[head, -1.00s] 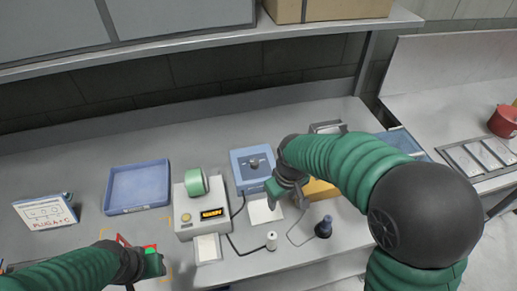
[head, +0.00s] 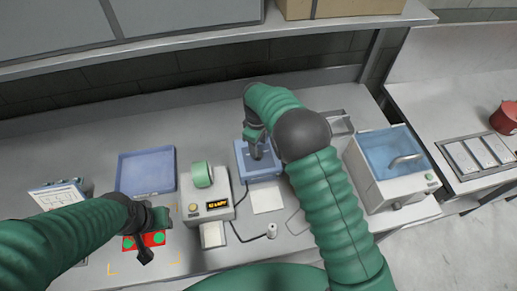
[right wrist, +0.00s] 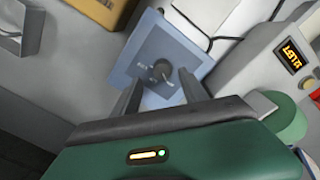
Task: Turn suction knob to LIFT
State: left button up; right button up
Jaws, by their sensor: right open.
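The suction knob (right wrist: 161,70) is a round dark dial with a pointer on a blue box (right wrist: 140,62), with small marks around it that I cannot read surely. In the head view the blue box (head: 262,172) stands mid-bench and my right gripper (head: 257,152) hides much of its top and the knob. In the right wrist view the open fingers of my right gripper (right wrist: 160,92) point at the knob, one to each side; I cannot tell whether they touch it. My left gripper (head: 150,240) is over a red board with green circles at the left.
A grey-white unit (head: 208,206) with an orange-lit display and a green roll on top stands left of the box. A blue tray (head: 147,172) lies farther left. A shelf (head: 210,48) runs above the back.

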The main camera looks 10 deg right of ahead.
jog(key=shift+s+a+f+p, duration=0.15)
jog(key=shift+f+p, duration=0.15)
jog(key=shift+f, duration=1.85)
jog(key=shift+c, duration=0.4)
grip_shut()
